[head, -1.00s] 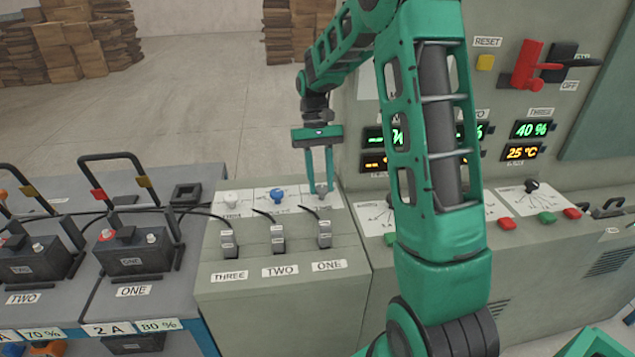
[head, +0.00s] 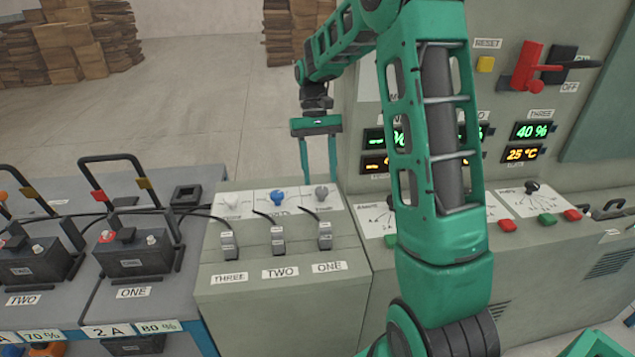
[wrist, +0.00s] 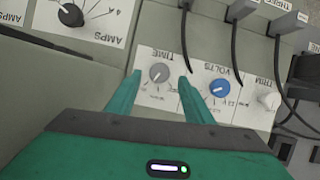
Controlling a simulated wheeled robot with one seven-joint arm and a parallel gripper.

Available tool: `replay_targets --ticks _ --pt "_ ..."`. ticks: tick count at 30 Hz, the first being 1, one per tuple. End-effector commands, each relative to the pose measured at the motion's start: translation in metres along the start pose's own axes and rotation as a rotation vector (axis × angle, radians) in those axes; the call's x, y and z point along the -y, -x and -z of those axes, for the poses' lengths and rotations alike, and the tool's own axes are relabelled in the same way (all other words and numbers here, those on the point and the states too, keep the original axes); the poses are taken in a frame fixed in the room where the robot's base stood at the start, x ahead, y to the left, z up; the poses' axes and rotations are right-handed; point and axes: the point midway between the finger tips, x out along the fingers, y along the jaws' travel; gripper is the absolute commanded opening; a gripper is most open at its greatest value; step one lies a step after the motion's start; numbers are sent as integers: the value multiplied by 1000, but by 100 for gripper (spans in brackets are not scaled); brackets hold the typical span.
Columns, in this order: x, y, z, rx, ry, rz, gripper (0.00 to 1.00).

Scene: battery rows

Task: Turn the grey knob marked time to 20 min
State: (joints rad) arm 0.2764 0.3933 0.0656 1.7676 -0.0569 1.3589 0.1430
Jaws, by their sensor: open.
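The grey knob (wrist: 158,74) sits on a white plate marked TIME (wrist: 150,95) in the wrist view. It also shows as a small grey knob (head: 322,193) at the right end of the row in the head view. I cannot read which mark its pointer is at. My gripper (head: 319,178) is open and empty, above and just behind the knob in the head view. In the wrist view my gripper's fingertips (wrist: 160,76) lie one on each side of the knob's image, apart from it.
A blue knob (wrist: 218,88) marked VOLTS is close beside the right finger in the wrist view, with a white knob (wrist: 267,98) marked TRIM beyond. Black cables (wrist: 189,40) run near. A black AMPS knob (wrist: 70,15) is at upper left.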

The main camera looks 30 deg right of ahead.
Motion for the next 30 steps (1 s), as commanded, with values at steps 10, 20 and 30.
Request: replay_targets --ticks 10,20,30 --pt "1 61 2 -3 0 0 47" --pt "1 77 2 0 -1 0 47" --pt "2 77 -3 -14 3 -2 47"
